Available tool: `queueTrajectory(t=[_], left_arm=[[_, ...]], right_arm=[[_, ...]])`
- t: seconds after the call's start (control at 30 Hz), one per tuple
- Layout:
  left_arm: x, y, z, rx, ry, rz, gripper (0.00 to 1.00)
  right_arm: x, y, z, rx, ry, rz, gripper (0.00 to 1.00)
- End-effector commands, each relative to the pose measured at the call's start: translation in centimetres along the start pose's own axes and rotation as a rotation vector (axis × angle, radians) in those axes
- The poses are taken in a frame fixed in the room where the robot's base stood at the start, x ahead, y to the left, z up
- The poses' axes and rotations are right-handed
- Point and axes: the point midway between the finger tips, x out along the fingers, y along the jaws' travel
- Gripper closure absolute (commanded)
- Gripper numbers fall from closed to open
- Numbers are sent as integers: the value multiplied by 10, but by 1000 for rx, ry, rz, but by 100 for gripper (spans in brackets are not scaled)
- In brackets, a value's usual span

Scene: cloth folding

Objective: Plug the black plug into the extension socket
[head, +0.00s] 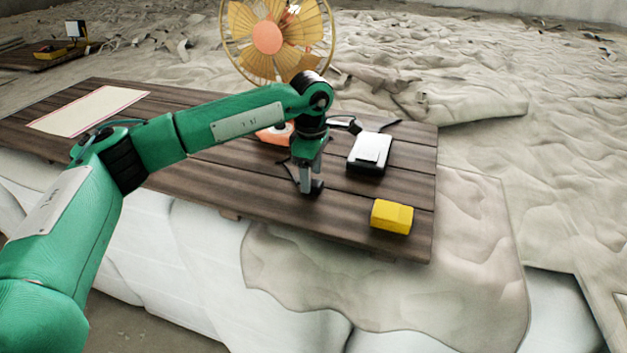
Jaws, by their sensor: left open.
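My left gripper (309,188) points down over the wooden table, its fingers close to the tabletop. A small dark piece shows at its fingertips; I cannot tell whether it is the black plug or part of a finger. A box with a white top and black sides (370,149) lies to the right of and behind the gripper. I cannot tell whether it is the extension socket. A yellow block (391,216) lies near the front right corner. My right gripper is not in view.
An orange fan (267,38) stands behind my arm, its base partly hidden. Dark cord-like pieces (376,124) lie behind the white-topped box. A pale sheet (89,110) lies at the left of the wooden table (240,195). Crumpled cloth surrounds the table.

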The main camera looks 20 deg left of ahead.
Motion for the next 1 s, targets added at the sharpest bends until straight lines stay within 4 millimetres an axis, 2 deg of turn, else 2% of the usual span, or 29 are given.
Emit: queueTrajectory(t=[0.03, 0.2, 0.5, 0.57, 0.73, 0.77, 1.0], left_arm=[[5, -1, 0, 0, 1, -4, 42], [17, 0, 0, 0, 0, -1, 42], [18, 0, 0, -1, 0, 0, 42], [18, 0, 0, -1, 0, 0, 52], [18, 0, 0, -1, 0, 0, 85], [18, 0, 0, 0, 0, 0, 88], [17, 0, 0, 0, 0, 0, 88]], right_arm=[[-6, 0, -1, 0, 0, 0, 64], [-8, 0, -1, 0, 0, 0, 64], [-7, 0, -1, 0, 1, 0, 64], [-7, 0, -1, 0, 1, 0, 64], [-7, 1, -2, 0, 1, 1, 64], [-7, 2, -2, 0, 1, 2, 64], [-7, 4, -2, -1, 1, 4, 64]])
